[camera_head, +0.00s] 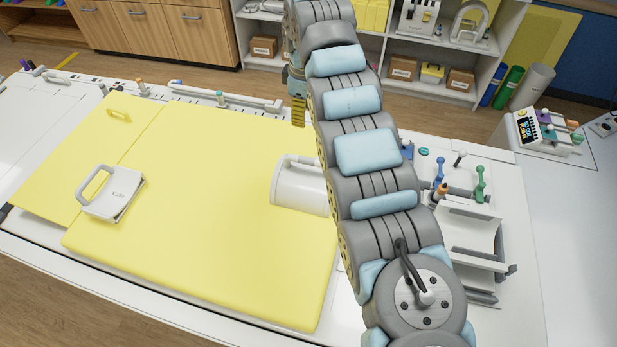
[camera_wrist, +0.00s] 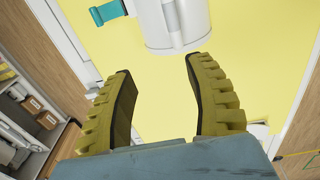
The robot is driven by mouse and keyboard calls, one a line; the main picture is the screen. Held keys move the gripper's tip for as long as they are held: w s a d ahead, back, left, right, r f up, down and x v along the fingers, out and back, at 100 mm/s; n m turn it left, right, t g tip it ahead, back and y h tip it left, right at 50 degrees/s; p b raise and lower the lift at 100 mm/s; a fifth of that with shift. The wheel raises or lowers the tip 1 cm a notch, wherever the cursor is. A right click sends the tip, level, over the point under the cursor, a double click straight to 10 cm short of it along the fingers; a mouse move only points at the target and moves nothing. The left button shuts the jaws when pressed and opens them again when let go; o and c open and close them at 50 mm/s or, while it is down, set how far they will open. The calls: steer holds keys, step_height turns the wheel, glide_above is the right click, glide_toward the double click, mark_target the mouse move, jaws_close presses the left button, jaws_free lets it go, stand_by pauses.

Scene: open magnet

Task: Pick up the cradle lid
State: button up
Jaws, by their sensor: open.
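The cradle lid appears to be the white curved cover (camera_head: 297,190) with a bar handle on top, lying on the yellow pad (camera_head: 200,240); my arm hides its right side. In the wrist view, a white rounded piece with a grey-white handle bar, apparently the same lid (camera_wrist: 198,22), lies beyond my fingertips, cut off by the top edge. My gripper (camera_wrist: 160,68) is open and empty, its two olive ribbed fingers spread apart, with yellow pad showing between them. In the head view, part of my gripper (camera_head: 298,110) shows at the left of my arm, beyond the lid.
A white block with a loop handle (camera_head: 112,192) sits on the pad's left part. A white open trough (camera_head: 470,235) and several coloured-knob levers (camera_head: 480,182) stand at the right. A white rail (camera_head: 225,98) runs along the far edge. Much of the pad is bare.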

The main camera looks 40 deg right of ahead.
steer(key=s, duration=0.2)
steer(key=p, duration=0.1)
glide_toward(307, 158)
steer(key=shift+g, duration=0.4)
steer(key=f, duration=0.4)
steer(key=d+f, duration=0.1)
steer(key=f, duration=0.1)
steer(key=shift+w, duration=0.15)
steer(key=f, duration=0.2)
steer(key=a+f+p, duration=0.1)
steer(key=f, duration=0.1)
steer(key=shift+w+f, duration=0.1)
steer(key=shift+f, duration=0.35)
jaws_close()
